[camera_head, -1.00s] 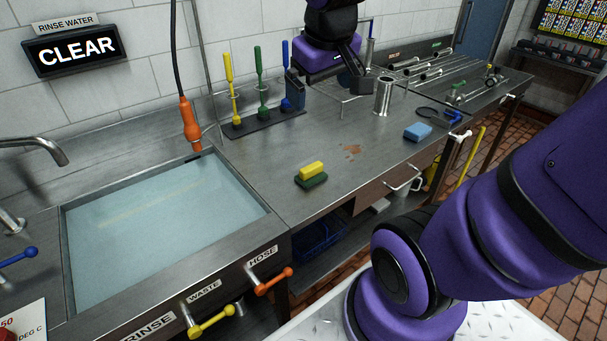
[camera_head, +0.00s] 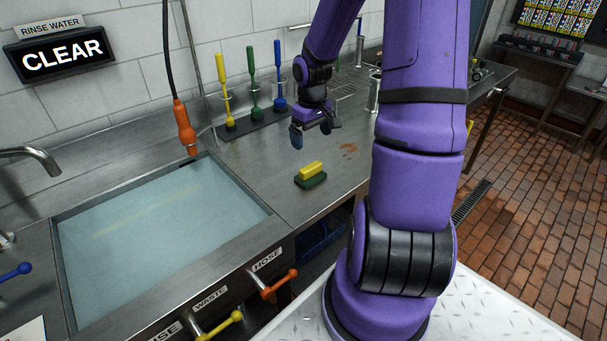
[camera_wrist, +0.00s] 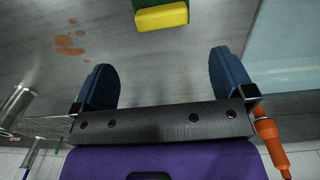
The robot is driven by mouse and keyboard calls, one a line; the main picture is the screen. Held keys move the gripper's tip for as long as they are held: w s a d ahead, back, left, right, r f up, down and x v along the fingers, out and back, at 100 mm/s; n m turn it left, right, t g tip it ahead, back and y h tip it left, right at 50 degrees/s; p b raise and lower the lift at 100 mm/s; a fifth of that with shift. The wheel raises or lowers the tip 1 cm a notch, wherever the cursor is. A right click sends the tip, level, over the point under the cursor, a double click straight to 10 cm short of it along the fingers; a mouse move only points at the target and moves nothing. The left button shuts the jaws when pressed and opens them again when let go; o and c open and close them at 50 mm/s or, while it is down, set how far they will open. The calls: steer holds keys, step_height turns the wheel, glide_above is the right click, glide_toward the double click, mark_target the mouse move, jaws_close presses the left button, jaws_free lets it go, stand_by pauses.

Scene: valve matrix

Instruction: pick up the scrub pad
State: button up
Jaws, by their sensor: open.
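The scrub pad, a yellow block on a green base (camera_head: 311,175), lies on the steel counter just right of the sink basin. In the wrist view its yellow part (camera_wrist: 162,17) shows at the top edge, with a strip of green (camera_wrist: 147,3) cut off by the frame. My gripper (camera_head: 312,134) is above the counter, a little behind the pad and apart from it. In the wrist view the blue fingertips (camera_wrist: 160,82) are spread wide with nothing between them.
The water-filled sink (camera_head: 150,240) lies to the left. An orange hose nozzle (camera_head: 184,127) hangs at its back edge. Several upright brushes (camera_head: 253,80) stand behind the gripper. A brown stain (camera_head: 348,147) marks the counter to the right of the pad.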

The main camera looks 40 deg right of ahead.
mark_target(310, 166)
steer(key=shift+w+d+f, duration=0.1)
steer(key=shift+d+f, duration=0.05)
steer(key=shift+f, duration=5.8)
steer(key=c, duration=0.8)
steer(key=shift+c, duration=0.2)
steer(key=shift+a+r, duration=0.2)
